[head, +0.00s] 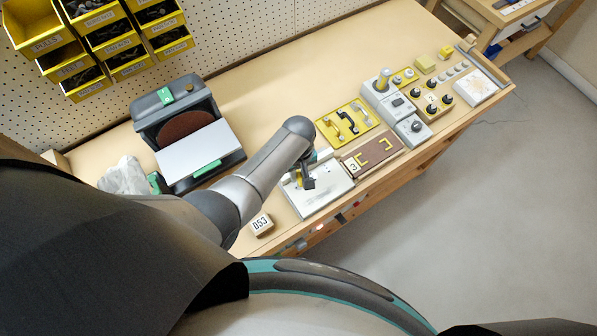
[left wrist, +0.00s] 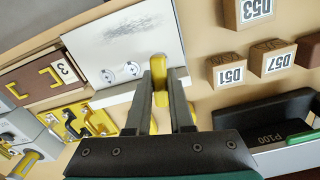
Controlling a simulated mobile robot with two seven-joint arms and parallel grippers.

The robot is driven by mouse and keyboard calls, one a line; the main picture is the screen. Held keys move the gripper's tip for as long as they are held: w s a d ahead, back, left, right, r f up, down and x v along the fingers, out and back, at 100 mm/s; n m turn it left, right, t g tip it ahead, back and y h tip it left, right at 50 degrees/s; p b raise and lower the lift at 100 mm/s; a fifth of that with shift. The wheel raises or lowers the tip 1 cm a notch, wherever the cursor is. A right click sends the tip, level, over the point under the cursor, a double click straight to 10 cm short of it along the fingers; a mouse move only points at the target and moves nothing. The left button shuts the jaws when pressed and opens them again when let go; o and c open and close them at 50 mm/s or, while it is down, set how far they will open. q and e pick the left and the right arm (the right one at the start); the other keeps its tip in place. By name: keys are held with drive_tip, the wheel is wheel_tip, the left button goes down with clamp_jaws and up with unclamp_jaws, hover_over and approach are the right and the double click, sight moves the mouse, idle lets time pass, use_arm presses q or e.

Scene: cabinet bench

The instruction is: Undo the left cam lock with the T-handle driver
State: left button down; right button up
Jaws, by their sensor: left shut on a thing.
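My left gripper (head: 307,184) is over the pale grey panel (head: 318,200) at the bench's front edge. In the left wrist view, the gripper (left wrist: 162,84) is shut on the yellow handle of the T-handle driver (left wrist: 160,97). The driver's lower end is hard to make out. The panel (left wrist: 125,38) carries two round cam locks, one (left wrist: 107,75) and another (left wrist: 131,69), side by side near its edge. The driver is beside this pair in the picture; I cannot tell whether it touches anything. My right gripper is not in view.
A brown board marked 3 (head: 384,153) and a yellow plate with handles (head: 347,123) lie beside the panel. A wooden block marked D53 (head: 261,224) sits near the front edge. A disc sander (head: 178,103) stands at the back left.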

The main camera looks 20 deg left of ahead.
use_arm(q)
drive_tip(key=shift+r, duration=0.2)
drive_tip(key=shift+r, duration=0.4)
idle(0.4)
